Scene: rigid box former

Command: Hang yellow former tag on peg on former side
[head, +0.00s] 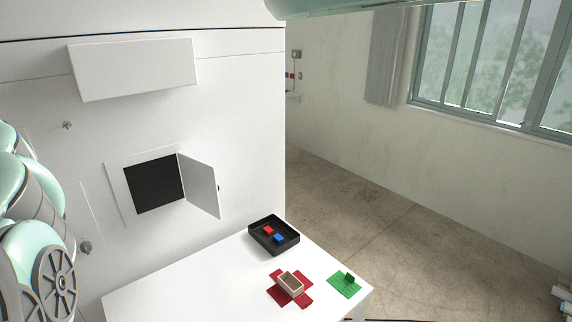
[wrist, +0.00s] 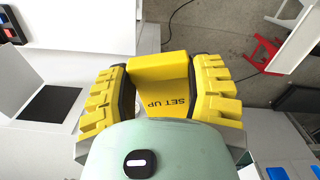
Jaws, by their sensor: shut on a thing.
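The yellow tag (wrist: 178,92) reads "SET UP" and sits between the ribbed yellow fingers of my gripper (wrist: 166,80) in the wrist view. My gripper is shut on it, and the tag's thicker edge faces up in the picture. Any hole in the tag is hidden. In the head view the white former side (head: 240,120) carries a small metal peg (head: 67,125) at upper left. A second metal fitting (head: 86,247) shows lower, beside my arm. I cannot tell which one is the tag's peg. Neither fitting is clear in the wrist view, and my gripper is outside the head view.
A small door (head: 201,186) stands open beside a dark opening (head: 153,184). A white box (head: 133,68) juts out above. The white table (head: 190,290) holds a black tray (head: 274,235), a beige box (head: 291,282) on a red blank and a green piece (head: 344,286).

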